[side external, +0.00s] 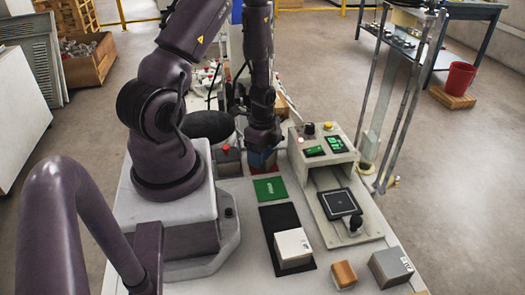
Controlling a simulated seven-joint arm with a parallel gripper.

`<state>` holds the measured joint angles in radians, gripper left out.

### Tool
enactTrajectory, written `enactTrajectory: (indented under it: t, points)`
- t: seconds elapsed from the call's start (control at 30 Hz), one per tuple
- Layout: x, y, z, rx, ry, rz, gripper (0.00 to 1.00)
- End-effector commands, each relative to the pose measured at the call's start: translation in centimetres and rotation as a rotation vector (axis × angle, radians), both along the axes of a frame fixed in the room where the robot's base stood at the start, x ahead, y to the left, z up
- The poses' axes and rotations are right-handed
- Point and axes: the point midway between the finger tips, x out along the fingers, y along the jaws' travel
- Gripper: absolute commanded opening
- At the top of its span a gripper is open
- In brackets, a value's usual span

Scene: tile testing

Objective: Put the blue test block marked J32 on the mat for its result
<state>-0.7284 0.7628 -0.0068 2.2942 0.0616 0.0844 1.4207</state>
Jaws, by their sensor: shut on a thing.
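My gripper (262,140) points down behind the green mat and is shut on a blue block (262,158). The block's marking cannot be read from here. A red patch (256,171), likely a red mat, shows just below the block; I cannot tell whether the block touches it. A green mat (270,188) with small white print lies in front and is bare. The testing machine (307,167) stands to the right, with two green displays too small to read. Its dark square plate (341,203) is empty.
A black mat (270,218) carries a white block (293,246). An orange-brown block (344,273) and a grey marked block (390,266) stand at the front right. A small box with a red button (228,158) stands left of my gripper.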

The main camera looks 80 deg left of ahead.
Motion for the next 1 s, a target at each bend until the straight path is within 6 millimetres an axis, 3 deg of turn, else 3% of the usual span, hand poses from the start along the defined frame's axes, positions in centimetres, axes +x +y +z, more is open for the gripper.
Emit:
enactTrajectory:
  t: [0.23, 0.27, 0.4, 0.57, 0.63, 1.0]
  points:
    - [0.01, 0.01, -0.30, 0.000, 0.000, 0.000, 0.28]
    - [0.01, 0.01, -0.31, 0.000, 0.000, 0.000, 0.66]
    - [0.01, 0.01, -0.30, 0.000, 0.000, 0.000, 0.93]
    - [0.01, 0.01, -0.30, 0.000, 0.000, 0.000, 0.93]
    - [-0.01, -0.01, -0.32, -0.001, 0.001, 0.000, 1.00]
    - [0.06, 0.04, 0.54, 0.001, -0.002, 0.000, 1.00]
